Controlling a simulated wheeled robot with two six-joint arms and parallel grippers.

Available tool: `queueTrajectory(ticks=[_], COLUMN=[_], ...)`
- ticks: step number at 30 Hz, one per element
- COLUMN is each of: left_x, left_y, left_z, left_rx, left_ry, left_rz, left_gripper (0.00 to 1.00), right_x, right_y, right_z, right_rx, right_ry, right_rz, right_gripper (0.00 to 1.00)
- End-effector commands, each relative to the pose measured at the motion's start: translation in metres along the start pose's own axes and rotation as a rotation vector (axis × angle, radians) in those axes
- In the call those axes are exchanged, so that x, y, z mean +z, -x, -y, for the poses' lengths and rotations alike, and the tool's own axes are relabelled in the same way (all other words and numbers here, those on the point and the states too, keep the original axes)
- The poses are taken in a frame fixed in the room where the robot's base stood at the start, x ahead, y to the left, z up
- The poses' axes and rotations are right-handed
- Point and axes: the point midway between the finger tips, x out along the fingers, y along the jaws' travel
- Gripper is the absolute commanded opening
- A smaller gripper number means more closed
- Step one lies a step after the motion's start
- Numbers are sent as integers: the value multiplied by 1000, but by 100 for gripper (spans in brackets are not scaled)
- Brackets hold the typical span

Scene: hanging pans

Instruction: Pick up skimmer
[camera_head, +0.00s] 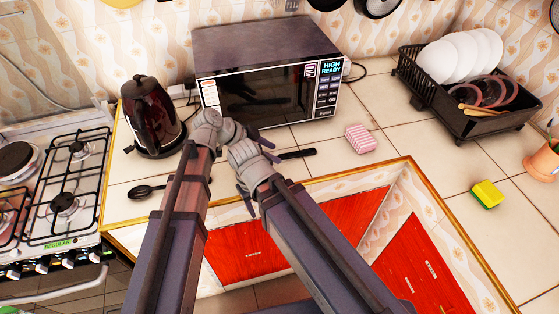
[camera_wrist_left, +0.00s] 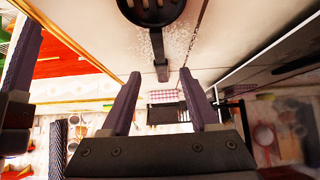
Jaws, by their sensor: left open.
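The black slotted skimmer (camera_wrist_left: 152,14) lies flat on the counter in the left wrist view, with its handle (camera_wrist_left: 162,62) pointing away. In the head view its handle (camera_head: 298,154) shows just right of my left gripper (camera_head: 268,148); its bowl is hidden behind my arms. My left gripper (camera_wrist_left: 160,76) is open and empty, and the handle shows between its fingertips in the wrist view, not gripped. My right gripper (camera_head: 246,198) is close by, in front; its fingers are mostly hidden.
A microwave (camera_head: 270,90) stands behind the grippers. A dark spoon-like utensil (camera_head: 145,191) and a kettle (camera_head: 150,115) are to the left. A striped pink block (camera_head: 361,138), a dish rack (camera_head: 470,122) and a sponge (camera_head: 487,194) are to the right. The counter between them is clear.

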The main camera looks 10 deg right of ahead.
Motion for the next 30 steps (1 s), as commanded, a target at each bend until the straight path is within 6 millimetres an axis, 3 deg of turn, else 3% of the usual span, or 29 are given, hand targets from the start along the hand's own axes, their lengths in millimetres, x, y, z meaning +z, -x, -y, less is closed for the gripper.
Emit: queueTrajectory(ticks=[1,5,13,30], left_x=[3,2,-1,0], left_y=[-13,-31,-33,-33], left_z=[2,2,2,2], left_rx=[1,1,-1,-1], left_ry=[-2,-2,0,0], left_rz=[0,0,0,0], left_gripper=[61,61,61,0], right_x=[-1,-1,-1,-1], right_y=[-11,-23,-22,-23], right_z=[1,2,2,2], right_rx=[0,0,0,0], right_ry=[0,0,0,0], right_rz=[0,0,0,0], right_gripper=[55,55,55,55])
